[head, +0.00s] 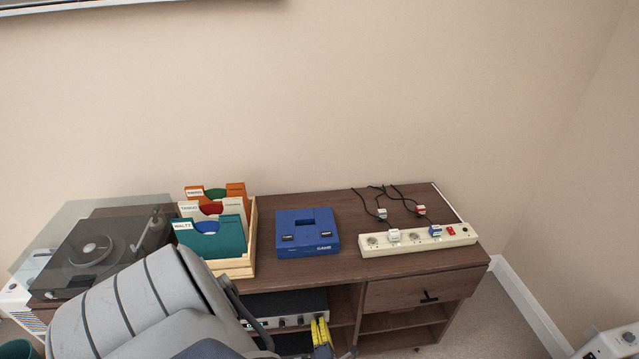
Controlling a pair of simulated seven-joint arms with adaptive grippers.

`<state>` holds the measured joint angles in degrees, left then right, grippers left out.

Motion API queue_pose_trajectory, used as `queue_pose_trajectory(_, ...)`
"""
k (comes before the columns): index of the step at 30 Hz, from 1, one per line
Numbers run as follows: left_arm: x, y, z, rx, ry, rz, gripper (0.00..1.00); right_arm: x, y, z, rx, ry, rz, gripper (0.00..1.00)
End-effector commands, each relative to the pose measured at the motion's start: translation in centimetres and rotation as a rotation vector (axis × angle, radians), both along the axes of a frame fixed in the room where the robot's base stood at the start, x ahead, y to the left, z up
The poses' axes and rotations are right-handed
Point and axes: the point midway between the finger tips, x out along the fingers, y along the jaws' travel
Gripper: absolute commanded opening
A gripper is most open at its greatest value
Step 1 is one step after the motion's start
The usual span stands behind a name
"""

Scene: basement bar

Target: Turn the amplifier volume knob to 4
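The amplifier (288,304) is a dark, flat-topped unit with a silver front, in the open shelf under the sideboard top. A row of small round knobs (283,322) shows on its front. The left part of the front is hidden behind my grey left arm, and I cannot read any knob's setting. My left gripper (322,332), with yellow parts showing, is just in front of the amplifier's lower right end. Its fingers are too small and partly hidden to tell open from shut, or whether they touch anything. My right gripper is out of view.
The wooden sideboard (345,264) carries a turntable (90,250) with a clear lid, a crate (252,235) of records, a blue game console (307,234) and a power strip (418,240) with plugs. A drawer (420,290) is right of the amplifier's shelf.

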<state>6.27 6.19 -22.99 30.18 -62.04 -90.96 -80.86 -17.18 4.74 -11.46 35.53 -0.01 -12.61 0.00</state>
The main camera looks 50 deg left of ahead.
Motion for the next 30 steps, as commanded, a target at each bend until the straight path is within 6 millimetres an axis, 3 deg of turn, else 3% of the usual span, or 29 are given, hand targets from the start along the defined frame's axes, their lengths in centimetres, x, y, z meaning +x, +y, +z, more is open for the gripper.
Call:
queue_pose_trajectory(22,-0.05,0.13,0.05,0.046,0.067,0.001,0.00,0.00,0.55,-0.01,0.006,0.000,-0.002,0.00)
queue_pose_trajectory(24,-0.05,0.12,0.05,0.046,0.067,0.001,0.14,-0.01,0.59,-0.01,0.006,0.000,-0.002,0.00)
queue_pose_trajectory(30,-0.02,0.07,0.02,0.045,0.067,0.001,0.37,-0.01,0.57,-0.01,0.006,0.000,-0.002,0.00)
